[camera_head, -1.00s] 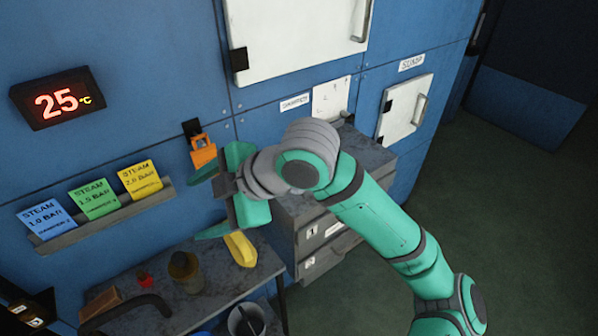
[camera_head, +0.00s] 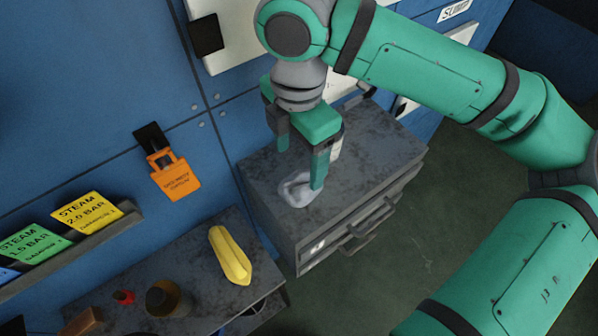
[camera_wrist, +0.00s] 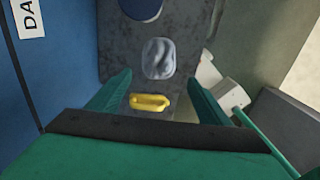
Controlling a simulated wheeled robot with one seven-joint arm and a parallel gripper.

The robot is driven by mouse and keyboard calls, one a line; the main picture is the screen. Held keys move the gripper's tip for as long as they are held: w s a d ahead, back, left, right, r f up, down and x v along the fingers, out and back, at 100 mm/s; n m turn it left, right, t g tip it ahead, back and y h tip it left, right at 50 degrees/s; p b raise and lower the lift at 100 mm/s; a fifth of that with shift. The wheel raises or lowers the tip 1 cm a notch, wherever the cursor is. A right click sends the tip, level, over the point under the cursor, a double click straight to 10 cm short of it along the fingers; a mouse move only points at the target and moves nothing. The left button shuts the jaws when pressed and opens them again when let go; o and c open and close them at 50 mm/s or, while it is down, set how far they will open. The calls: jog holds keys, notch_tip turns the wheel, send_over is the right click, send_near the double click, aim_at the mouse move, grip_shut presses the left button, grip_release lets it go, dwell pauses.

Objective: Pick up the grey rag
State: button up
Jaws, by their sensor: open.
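The grey rag (camera_head: 296,190) is a small crumpled pale-grey bundle on top of the dark metal drawer cabinet (camera_head: 375,150), near its front left corner. My gripper (camera_head: 300,168) is open above it, fingers pointing down, with one finger partly in front of the rag. I cannot tell whether that finger touches it. In the wrist view the rag (camera_wrist: 158,58) lies on a dark surface a little beyond the open fingertips (camera_wrist: 160,78), roughly centred between them. Nothing shows between the fingers as held.
A yellow object (camera_head: 230,255) lies on the lower bench (camera_head: 205,285), with a dark jar (camera_head: 165,298) and a small red item (camera_head: 123,297). An orange tag (camera_head: 172,175) hangs on the blue wall behind. The cabinet top right of the rag is clear.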

aim_at(300, 183)
notch_tip(300, 183, down, 3)
jog(key=shift+s+f, duration=0.1)
jog(key=shift+f, duration=0.05)
jog(key=shift+w+d+f, duration=0.1)
jog(key=shift+w+f, duration=0.1)
jog(key=shift+f, duration=1.2)
jog(key=shift+w+f, duration=0.15)
jog(key=shift+f, duration=1.2)
jog(key=shift+c, duration=0.6)
jog(key=c, duration=1.1)
jog(key=shift+r, duration=0.1)
